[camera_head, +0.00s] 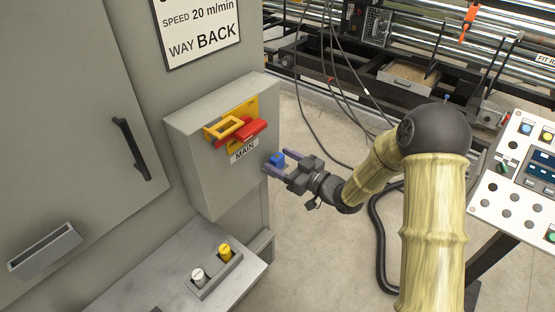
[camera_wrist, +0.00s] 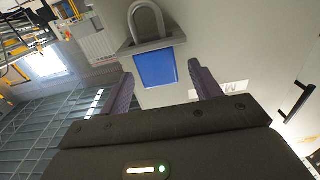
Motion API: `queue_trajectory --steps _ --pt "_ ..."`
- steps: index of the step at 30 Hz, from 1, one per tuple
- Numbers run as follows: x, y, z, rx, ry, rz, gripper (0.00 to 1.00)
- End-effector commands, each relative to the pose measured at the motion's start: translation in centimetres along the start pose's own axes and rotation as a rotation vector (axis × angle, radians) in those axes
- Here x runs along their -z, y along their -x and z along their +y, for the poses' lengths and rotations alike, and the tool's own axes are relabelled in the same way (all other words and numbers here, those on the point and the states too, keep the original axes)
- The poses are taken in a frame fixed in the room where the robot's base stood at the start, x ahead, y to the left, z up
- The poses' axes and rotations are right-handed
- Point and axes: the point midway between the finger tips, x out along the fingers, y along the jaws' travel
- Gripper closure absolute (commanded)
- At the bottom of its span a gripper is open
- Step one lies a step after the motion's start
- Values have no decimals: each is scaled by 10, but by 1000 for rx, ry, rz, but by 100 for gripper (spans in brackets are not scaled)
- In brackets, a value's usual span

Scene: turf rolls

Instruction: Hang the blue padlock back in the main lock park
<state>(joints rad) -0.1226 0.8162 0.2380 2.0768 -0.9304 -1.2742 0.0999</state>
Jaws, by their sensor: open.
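The blue padlock (camera_head: 277,159) is at the lower right of the grey MAIN switch box, by my gripper. In the wrist view its blue body (camera_wrist: 155,68) is below a grey ledge-like bracket (camera_wrist: 172,42), which appears to be the main lock park. The padlock's grey shackle (camera_wrist: 146,14) stands above that bracket; I cannot tell for sure how it passes through it. My gripper (camera_head: 273,163) is open, its two purple-grey fingers (camera_wrist: 161,72) on either side of the blue body, with visible gaps in the wrist view.
The MAIN box (camera_head: 225,165) carries a red handle (camera_head: 240,134) and a yellow hasp (camera_head: 224,127). Below is a ledge (camera_head: 150,285) with a yellow knob (camera_head: 225,252) and a white knob (camera_head: 198,276). A control panel (camera_head: 525,170) stands at right. Cables hang behind my arm.

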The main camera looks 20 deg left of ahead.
Motion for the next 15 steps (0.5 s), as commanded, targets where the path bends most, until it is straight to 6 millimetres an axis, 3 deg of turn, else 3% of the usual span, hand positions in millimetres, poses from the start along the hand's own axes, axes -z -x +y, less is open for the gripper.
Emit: queue_trajectory --steps 15 --pt "-2 102 1 -5 1 0 37"
